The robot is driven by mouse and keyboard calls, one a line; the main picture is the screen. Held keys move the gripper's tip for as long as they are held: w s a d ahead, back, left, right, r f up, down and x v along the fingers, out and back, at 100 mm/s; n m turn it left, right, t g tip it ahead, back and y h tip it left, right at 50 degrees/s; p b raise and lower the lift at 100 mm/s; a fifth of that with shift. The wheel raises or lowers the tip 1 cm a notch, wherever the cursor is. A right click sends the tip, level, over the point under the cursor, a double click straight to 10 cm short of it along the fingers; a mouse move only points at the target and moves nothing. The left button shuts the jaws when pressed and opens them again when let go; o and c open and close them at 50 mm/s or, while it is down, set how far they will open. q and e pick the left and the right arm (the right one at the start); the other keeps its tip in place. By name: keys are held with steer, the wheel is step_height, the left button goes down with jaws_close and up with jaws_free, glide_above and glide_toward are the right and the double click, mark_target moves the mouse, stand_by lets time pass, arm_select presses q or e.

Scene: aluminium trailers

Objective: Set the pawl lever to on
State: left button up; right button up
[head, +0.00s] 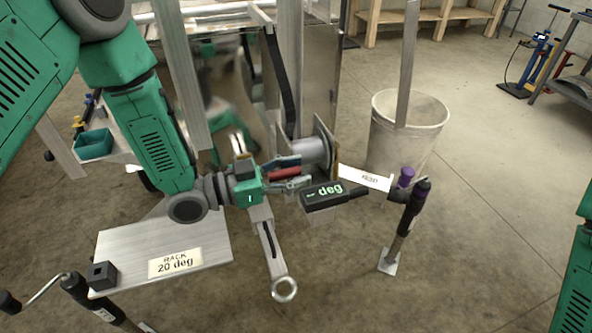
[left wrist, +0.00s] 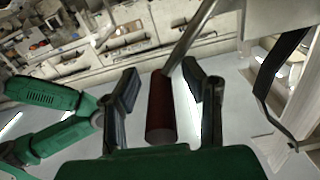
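The pawl lever appears to be the red-gripped handle (head: 285,173) beside the winch in the head view. In the left wrist view its dark red grip (left wrist: 161,108) sits on a thin metal rod. My left gripper (head: 299,171) has its fingers on either side of the red grip. In the left wrist view, gaps show between the grip and both fingers of the left gripper (left wrist: 162,75), so it is open around the lever. The lever's pivot and any on/off mark cannot be made out. My right gripper is out of view; only part of my right arm shows at the right edge.
A winch drum (head: 318,150) and a dark box reading "deg" (head: 328,195) are close to the left gripper. A plate labelled "RACK 20 deg" (head: 215,250) lies below the arm. A grey bucket (head: 405,135) and a purple-topped post (head: 408,220) stand right. Floor (head: 480,200) is clear there.

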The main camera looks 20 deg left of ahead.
arm_select(q)
steer(key=shift+a, duration=0.2)
jaws_close()
